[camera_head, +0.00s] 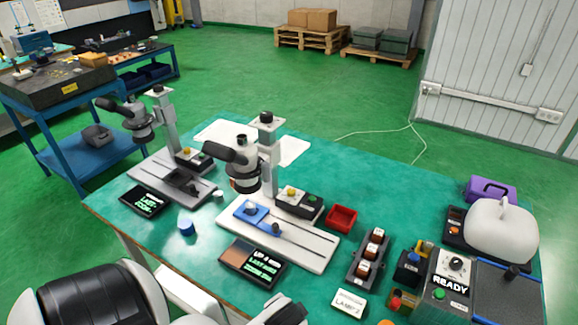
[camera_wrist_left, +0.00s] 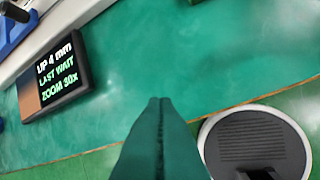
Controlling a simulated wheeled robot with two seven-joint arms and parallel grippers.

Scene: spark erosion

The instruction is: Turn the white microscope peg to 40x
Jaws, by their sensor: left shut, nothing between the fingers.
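The white microscope (camera_head: 268,160) stands upright on a pale base near the middle of the green table, with a black eyepiece and a blue slide carriage. Its zoom peg is too small to make out. Its display (camera_head: 253,264) lies in front of the base. My left gripper (camera_wrist_left: 160,102) is shut and empty over the table's front edge, right of the display and touching nothing that I can see. My right gripper is in neither view.
A second microscope (camera_head: 168,118) with a grey base stands to the left, with its own display (camera_head: 145,201). A blue cap (camera_head: 186,228) lies between them. A red tray (camera_head: 341,218), a bottle rack (camera_head: 369,256) and a control box (camera_head: 452,285) stand to the right.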

